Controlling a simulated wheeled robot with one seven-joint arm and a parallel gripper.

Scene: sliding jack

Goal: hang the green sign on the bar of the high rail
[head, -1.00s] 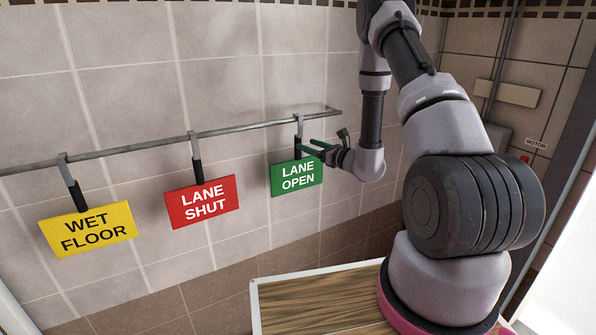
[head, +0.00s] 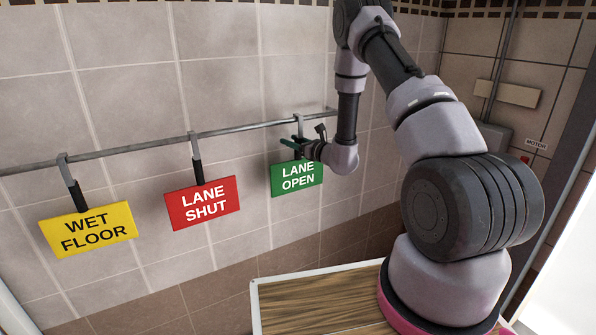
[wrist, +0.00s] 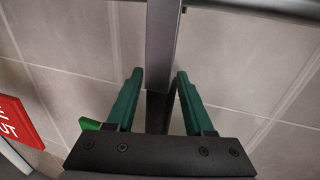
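The green LANE OPEN sign (head: 297,179) hangs from the grey wall bar (head: 235,127) by a metal hook with a dark grip. In the wrist view, the hook's strap (wrist: 163,45) runs down to the dark grip (wrist: 157,112), and a green corner of the sign (wrist: 90,124) shows at lower left. My gripper (head: 291,143) is at the grip just above the sign. Its green fingers (wrist: 158,75) are apart, one on each side of the hanger, with a gap showing at the left finger. No second, higher rail shows clearly.
The red LANE SHUT sign (head: 202,203) and yellow WET FLOOR sign (head: 88,230) hang on the same bar to the left. The tiled wall is close behind. A wooden-topped surface (head: 310,305) lies below. A MOTOR label (head: 536,144) is at right.

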